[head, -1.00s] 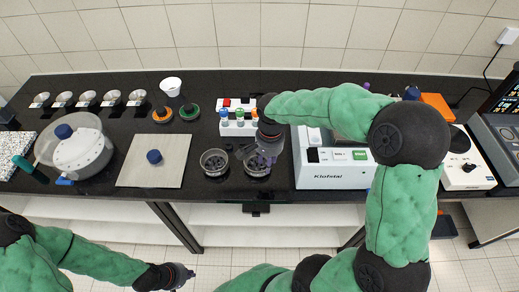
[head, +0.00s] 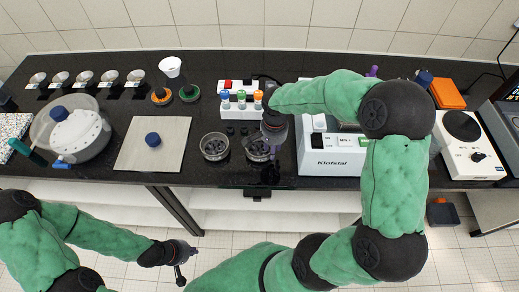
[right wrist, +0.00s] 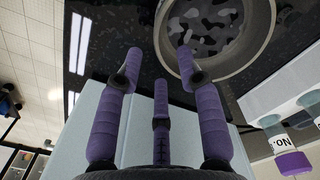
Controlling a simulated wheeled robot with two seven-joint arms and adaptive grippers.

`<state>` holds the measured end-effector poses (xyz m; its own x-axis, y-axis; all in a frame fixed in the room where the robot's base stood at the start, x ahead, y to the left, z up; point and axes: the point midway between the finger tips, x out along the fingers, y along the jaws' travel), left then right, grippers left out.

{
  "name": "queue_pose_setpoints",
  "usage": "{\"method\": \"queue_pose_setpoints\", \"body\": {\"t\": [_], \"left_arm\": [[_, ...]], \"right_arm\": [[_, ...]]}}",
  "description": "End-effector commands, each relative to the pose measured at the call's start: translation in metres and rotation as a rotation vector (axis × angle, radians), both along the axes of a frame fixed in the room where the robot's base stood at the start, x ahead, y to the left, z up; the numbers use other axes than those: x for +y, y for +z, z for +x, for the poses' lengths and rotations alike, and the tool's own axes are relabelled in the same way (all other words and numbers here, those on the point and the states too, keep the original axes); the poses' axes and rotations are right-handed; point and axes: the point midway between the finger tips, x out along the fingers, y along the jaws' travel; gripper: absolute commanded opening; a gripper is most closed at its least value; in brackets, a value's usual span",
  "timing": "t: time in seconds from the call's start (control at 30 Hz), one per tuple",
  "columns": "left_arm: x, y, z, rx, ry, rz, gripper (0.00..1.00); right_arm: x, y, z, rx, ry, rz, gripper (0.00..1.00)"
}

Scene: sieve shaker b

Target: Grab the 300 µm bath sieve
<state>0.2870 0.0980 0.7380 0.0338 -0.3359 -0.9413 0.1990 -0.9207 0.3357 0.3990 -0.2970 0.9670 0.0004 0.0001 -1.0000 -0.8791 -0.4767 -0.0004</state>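Two small round metal bowls stand side by side at the table's front edge in the head view, a left one (head: 214,146) and a right one (head: 257,149). Both hold dark pieces. No 300 µm marking can be read, so I cannot tell which thing is the bath sieve. My left gripper (head: 187,264) is open and empty, in front of the table.
A white Klofstal machine (head: 333,165) stands right of the bowls. Behind them is a white rack with several coloured-cap bottles (head: 241,100). A beige mat (head: 135,160) with a blue knob (head: 152,139) and a white round pot (head: 80,138) lie left. A hotplate (head: 475,160) stands far right.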

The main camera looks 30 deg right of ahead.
Motion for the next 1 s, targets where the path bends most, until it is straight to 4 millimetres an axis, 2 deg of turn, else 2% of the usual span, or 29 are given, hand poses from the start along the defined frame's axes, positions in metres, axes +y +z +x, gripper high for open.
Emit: {"method": "queue_pose_setpoints", "body": {"t": [0.03, 0.13, 0.4, 0.47, 0.53, 0.57, 1.0], "left_arm": [[0.000, -0.004, 0.000, 0.000, 0.000, 0.000, 0.00], [0.000, -0.007, 0.000, 0.000, 0.000, 0.000, 0.00], [0.000, -0.006, 0.000, 0.000, 0.000, 0.000, 0.00], [0.000, -0.006, 0.000, 0.000, 0.000, 0.000, 0.00], [0.000, -0.006, 0.000, 0.000, 0.000, 0.000, 0.00], [0.000, -0.006, 0.000, 0.000, 0.000, 0.000, 0.00], [0.000, -0.005, 0.000, 0.000, 0.000, 0.000, 0.00]], "right_arm": [[0.000, -0.011, 0.000, 0.004, 0.000, 0.001, 0.37], [0.000, -0.023, 0.000, 0.003, 0.000, 0.001, 0.37], [0.000, -0.026, 0.000, 0.000, 0.000, 0.001, 0.37], [0.000, -0.026, 0.000, 0.000, 0.000, 0.001, 0.23], [0.000, -0.026, 0.000, 0.000, 0.000, 0.001, 0.03], [0.000, -0.026, 0.000, 0.000, 0.000, 0.001, 0.00], [0.000, -0.021, 0.001, -0.001, 0.000, 0.000, 0.00]]}}
